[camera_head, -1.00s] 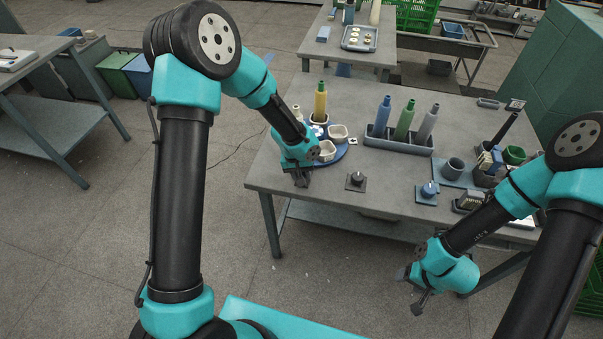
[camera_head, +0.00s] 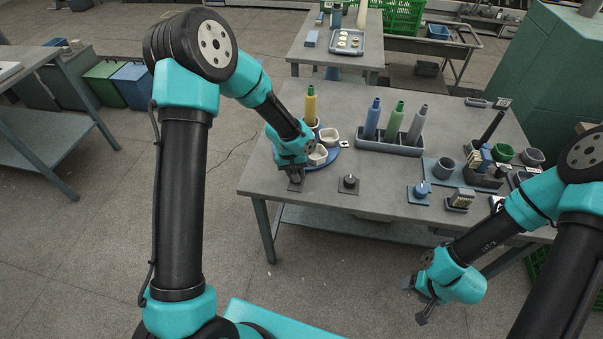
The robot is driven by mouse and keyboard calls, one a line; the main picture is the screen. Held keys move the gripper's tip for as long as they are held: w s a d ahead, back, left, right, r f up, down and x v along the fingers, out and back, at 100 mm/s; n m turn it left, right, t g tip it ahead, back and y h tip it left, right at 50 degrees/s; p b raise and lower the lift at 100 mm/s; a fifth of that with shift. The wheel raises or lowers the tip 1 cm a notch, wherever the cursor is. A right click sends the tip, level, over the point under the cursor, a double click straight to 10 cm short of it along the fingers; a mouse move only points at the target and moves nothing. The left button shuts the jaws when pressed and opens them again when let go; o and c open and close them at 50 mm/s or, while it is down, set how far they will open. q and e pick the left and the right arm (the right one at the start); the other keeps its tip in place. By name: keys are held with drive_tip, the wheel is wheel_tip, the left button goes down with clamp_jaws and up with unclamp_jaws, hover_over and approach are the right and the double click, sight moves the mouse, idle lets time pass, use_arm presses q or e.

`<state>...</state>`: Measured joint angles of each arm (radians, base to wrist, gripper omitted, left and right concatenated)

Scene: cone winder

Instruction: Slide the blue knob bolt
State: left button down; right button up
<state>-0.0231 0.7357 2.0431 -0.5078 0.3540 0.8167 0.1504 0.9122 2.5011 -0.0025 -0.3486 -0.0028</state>
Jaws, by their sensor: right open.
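The blue knob bolt (camera_head: 422,188) sits on a small blue plate near the front edge of the grey table, right of the middle. My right gripper (camera_head: 416,303) is open and empty, in front of the table edge. It is apart from the knob and nearer to me. My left gripper (camera_head: 296,180) points down at the table's front left corner. Its fingers are dark and small, and I cannot tell whether they are open or hold anything.
A black knob (camera_head: 349,182) on a dark plate stands between my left gripper and the blue knob. A rack (camera_head: 384,145) of coloured cones stands behind. Cups (camera_head: 502,155) and small boxes crowd the right side. The floor before the table is clear.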

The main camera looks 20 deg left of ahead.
use_arm(q)
drive_tip(key=c, duration=0.8)
unclamp_jaws()
drive_tip(key=shift+w, duration=0.2)
drive_tip(key=a+r, duration=0.1)
drive_tip(key=r, duration=0.4)
drive_tip(key=a+r, duration=0.1)
drive_tip(key=r, duration=0.5)
drive_tip(key=s+a+r, duration=0.1)
drive_tip(key=r, duration=0.5)
drive_tip(key=shift+a+r, duration=0.1)
